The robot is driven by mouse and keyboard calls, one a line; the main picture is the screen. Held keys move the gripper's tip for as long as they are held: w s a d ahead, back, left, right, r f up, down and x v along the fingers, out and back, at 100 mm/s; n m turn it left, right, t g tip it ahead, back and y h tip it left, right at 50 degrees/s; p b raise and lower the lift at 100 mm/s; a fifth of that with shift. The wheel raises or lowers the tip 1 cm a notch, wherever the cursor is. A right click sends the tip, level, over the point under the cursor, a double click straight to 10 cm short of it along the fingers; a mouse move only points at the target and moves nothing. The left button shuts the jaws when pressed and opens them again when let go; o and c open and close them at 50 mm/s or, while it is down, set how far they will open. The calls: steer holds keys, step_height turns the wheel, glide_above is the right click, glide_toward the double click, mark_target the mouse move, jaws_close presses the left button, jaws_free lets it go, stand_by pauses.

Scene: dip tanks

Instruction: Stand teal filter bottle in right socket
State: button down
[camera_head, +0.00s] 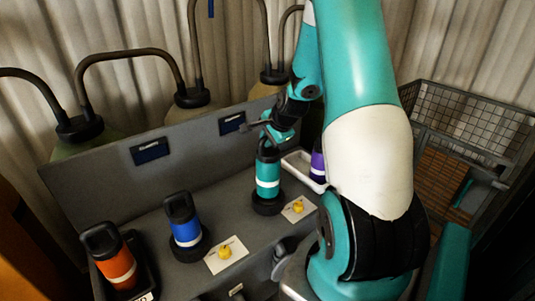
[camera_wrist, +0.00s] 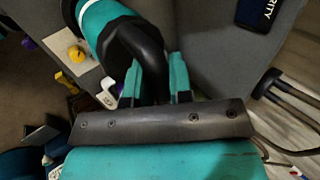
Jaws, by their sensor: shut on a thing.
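The teal filter bottle (camera_head: 267,172), with a pale band and a black top handle, stands upright at the right socket (camera_head: 268,205), a black ring on the grey bench. Its lower end meets the ring; I cannot tell whether it is fully seated. My gripper (camera_head: 270,140) is shut on the handle from above. In the wrist view, the fingers of my gripper (camera_wrist: 157,82) close around the black handle, and the teal bottle body (camera_wrist: 105,22) shows beyond it.
A blue bottle (camera_head: 184,218) stands in the left socket. An orange bottle (camera_head: 112,264) is in a dark tray at front left. A purple bottle (camera_head: 318,165) in a white tray (camera_head: 296,161) is partly hidden by my arm. White cards with yellow pieces (camera_head: 225,252) lie before the sockets.

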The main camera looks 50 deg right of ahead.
mark_target(271, 153)
steer(key=shift+f+p, duration=0.45)
steer(key=shift+f, duration=2.55)
steer(key=shift+f, duration=0.2)
steer(key=c, duration=1.1)
jaws_free()
steer(key=shift+a, duration=0.1)
steer(key=shift+c, duration=0.2)
steer(key=shift+o, duration=0.6)
steer(key=shift+s, duration=0.1)
